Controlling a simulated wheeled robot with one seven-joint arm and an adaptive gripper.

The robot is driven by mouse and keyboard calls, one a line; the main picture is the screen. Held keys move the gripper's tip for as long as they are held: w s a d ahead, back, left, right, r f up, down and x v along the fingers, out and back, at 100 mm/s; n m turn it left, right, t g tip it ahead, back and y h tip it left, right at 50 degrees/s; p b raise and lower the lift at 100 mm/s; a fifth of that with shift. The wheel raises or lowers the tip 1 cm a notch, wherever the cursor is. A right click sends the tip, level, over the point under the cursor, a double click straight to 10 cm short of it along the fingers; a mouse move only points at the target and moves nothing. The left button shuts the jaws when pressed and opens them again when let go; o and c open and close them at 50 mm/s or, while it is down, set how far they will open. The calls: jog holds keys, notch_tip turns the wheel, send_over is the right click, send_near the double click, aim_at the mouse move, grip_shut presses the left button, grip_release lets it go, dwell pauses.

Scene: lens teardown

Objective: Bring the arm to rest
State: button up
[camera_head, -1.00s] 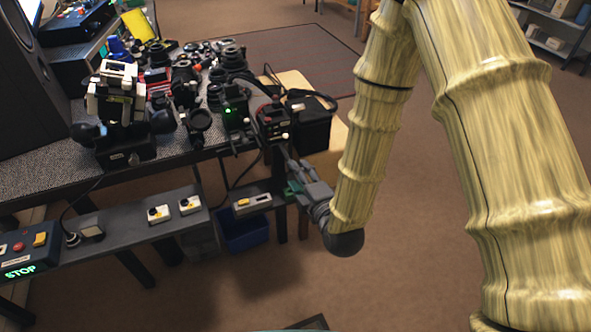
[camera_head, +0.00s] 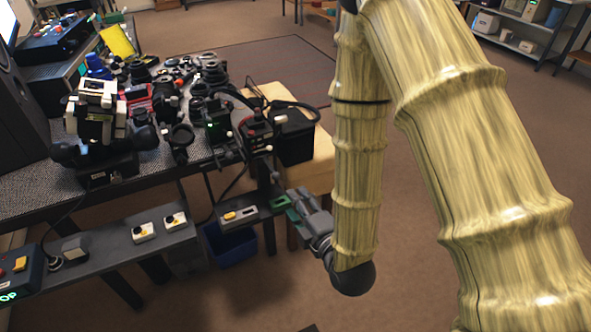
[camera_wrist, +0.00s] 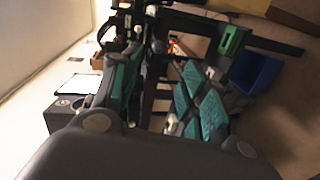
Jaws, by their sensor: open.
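My arm reaches down on the right side of the head view, with its pale, wood-grained links bent over the floor. My gripper (camera_head: 284,207) is at its lower end, in front of the bench's right end. It is open with nothing seen between its fingers. In the wrist view, its teal-padded fingers (camera_wrist: 165,92) stand apart, with dark bench parts beyond them. The gripper appears near the right end of the low grey shelf (camera_head: 105,258); whether it touches cannot be told.
The bench (camera_head: 30,187) holds many lenses and a black-and-white fixture (camera_head: 98,115). A black box (camera_head: 293,140) is by its right end. A blue bin (camera_head: 230,247) is under the low shelf and also shows in the wrist view (camera_wrist: 255,72). Brown floor lies open at right.

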jog(key=s+d+f+m+g+h+p, duration=0.2)
jog(key=s+d+f+m+g+p, duration=0.1)
jog(key=s+d+f+m+g, duration=0.25)
jog(key=s+d+f+m+g+h+p, duration=0.2)
jog(key=s+d+f+m+p, duration=0.15)
jog(key=f+m, duration=0.4)
jog(key=s+d+f+m+g+h+p, duration=0.1)
jog(key=s+d+f+m+g+p, duration=0.1)
jog(key=s, duration=0.7)
jog(key=s+d+f+m+g+h+p, duration=0.1)
jog(key=s+d+f+m+g+p, duration=0.1)
jog(key=s+d+f+m+g, duration=0.3)
jog(key=s+d+m, duration=0.2)
jog(key=s, duration=0.2)
jog(key=shift+s+d+f+h, duration=0.15)
jog(key=shift+s+d+h, duration=0.15)
jog(key=shift+d, duration=0.1)
